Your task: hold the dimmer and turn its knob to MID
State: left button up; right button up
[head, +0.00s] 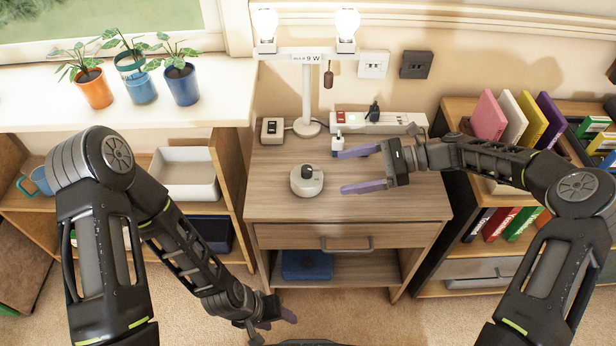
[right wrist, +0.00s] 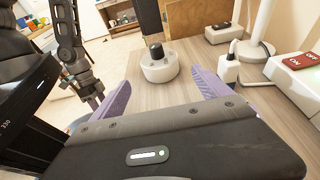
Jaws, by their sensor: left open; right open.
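The dimmer (head: 306,184) is a round white unit with a black knob (head: 308,171) on top. It stands on the wooden cabinet top (head: 400,207). In the right wrist view the dimmer (right wrist: 160,67) is ahead of the open fingers, with its black knob (right wrist: 156,50) upright. The knob's setting is too small to read. My right gripper (head: 362,169) is open and empty, to the right of the dimmer, its purple fingers pointing toward it without touching. My left gripper (head: 278,318) is low in front of the cabinet, away from the dimmer, open and empty.
A lamp stand (head: 306,95) with two lit bulbs, a small switch box (head: 272,130) and a power strip (head: 375,122) stand at the cabinet's back. Potted plants (head: 138,85) line the sill at left. A bookshelf (head: 455,110) is at right. The cabinet top's front is clear.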

aim_at(311, 179)
jog(key=shift+b+x, duration=0.95)
jog(key=shift+x, duration=3.95)
jog(key=shift+c, duration=0.2)
